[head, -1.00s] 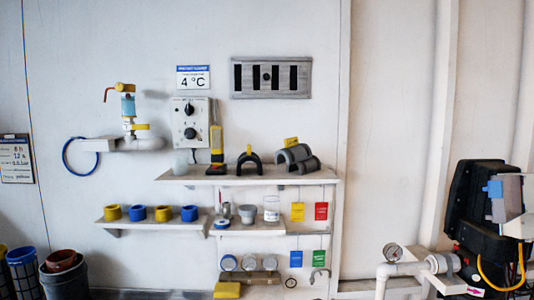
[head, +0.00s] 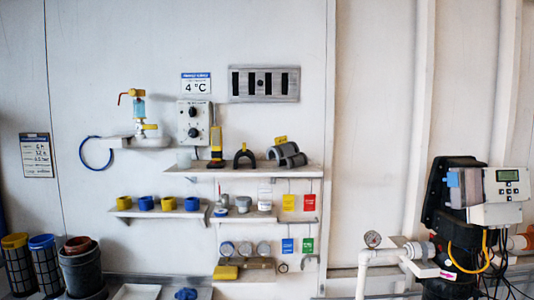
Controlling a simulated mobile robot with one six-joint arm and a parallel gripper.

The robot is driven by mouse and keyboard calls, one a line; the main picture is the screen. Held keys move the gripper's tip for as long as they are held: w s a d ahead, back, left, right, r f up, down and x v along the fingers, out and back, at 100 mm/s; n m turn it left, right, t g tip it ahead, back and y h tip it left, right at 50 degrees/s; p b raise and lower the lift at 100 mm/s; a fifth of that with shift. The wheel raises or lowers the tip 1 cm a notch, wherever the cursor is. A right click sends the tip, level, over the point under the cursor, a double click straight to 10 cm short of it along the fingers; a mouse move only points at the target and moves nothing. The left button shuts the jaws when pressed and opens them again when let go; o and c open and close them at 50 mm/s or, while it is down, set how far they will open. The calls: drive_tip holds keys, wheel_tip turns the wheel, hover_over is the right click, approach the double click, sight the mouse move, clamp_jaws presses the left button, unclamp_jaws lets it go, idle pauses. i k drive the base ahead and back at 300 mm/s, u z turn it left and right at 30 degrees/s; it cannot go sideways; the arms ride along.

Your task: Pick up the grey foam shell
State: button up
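Grey half-round shells lie at the right end of the upper wall shelf (head: 240,171). The larger grey foam shell (head: 281,150) has a yellow tag (head: 280,140) on top. A smaller, darker grey half-round piece (head: 294,160) lies against its front right. I cannot tell from here which of the two is foam. A black arch (head: 244,155) with a yellow tag stands to their left on the same shelf, apart from them. My gripper is not in view.
A yellow-and-black tool (head: 216,148) stands left on the upper shelf. Lower shelves hold coloured rings (head: 145,203), cups and a bottle (head: 265,194). A pipe with a gauge (head: 373,239) and a black unit (head: 452,195) stand at right; bins (head: 84,270) at lower left.

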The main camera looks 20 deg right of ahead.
sight(282, 149)
drive_tip(key=z, duration=0.2)
drive_tip(key=i, duration=1.15)
drive_tip(key=z, duration=0.35)
